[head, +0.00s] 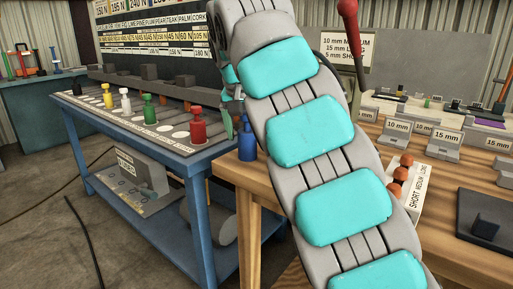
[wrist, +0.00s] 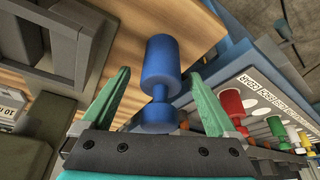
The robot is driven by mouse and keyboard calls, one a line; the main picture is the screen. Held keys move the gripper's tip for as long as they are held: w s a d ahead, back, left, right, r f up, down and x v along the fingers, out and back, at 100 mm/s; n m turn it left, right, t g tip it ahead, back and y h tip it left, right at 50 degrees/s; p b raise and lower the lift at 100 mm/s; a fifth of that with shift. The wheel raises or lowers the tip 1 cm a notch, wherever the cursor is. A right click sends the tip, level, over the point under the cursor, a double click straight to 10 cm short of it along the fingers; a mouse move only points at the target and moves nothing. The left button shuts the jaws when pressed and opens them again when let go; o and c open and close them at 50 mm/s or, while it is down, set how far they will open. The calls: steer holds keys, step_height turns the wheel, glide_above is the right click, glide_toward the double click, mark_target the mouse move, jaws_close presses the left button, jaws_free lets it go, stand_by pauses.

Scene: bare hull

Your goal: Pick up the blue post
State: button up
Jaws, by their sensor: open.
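The blue post (wrist: 162,62) shows in the wrist view between the two green fingers of my gripper (wrist: 160,76). It has a thick cylinder, a narrow neck and a wider round end nearer my palm. The fingers stand apart on either side of it, with visible gaps. In the head view the blue post (head: 246,146) stands upright at the left corner of the wooden table (head: 232,172). My arm covers the area just right of it, and only a little of my gripper shows there.
A blue bench (head: 180,160) on the left holds a row of coloured posts, with the red post (head: 198,126) nearest. Labelled grey blocks (head: 397,132) and a white tray with orange-brown pieces (head: 400,175) are on the wooden table. A gap separates bench and table.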

steer(key=shift+c, duration=0.3)
jaws_close()
stand_by(0.6)
